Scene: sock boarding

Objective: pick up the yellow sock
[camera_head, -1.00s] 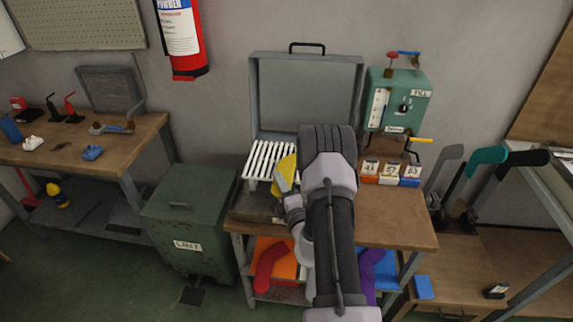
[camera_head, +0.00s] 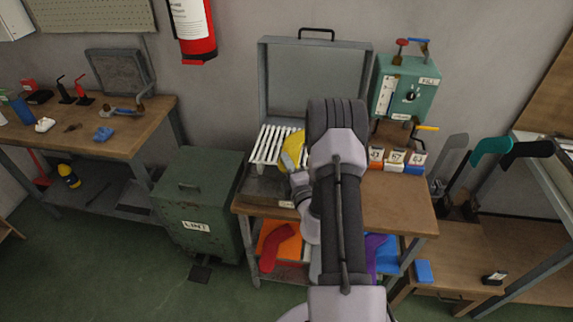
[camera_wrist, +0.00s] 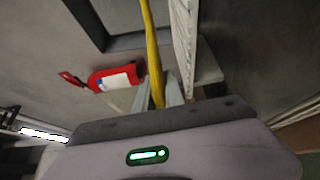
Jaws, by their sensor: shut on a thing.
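The yellow sock (camera_head: 292,149) is in front of the white slatted rack of the open grey case, left of my arm. My gripper (camera_head: 297,172) is shut on it, though my wrist and arm hide part of the jaws. In the wrist view the sock (camera_wrist: 151,45) shows as a thin yellow strip, edge-on, rising from between the jaws of my gripper (camera_wrist: 160,95). I cannot tell from these views how far the sock is from the rack.
The open case (camera_head: 314,76) stands on the wooden bench (camera_head: 405,212). A teal control box (camera_head: 406,92) and small numbered boxes (camera_head: 396,158) are to the right. A green lint bin (camera_head: 198,197) stands left. Red and purple socks lie on the lower shelf.

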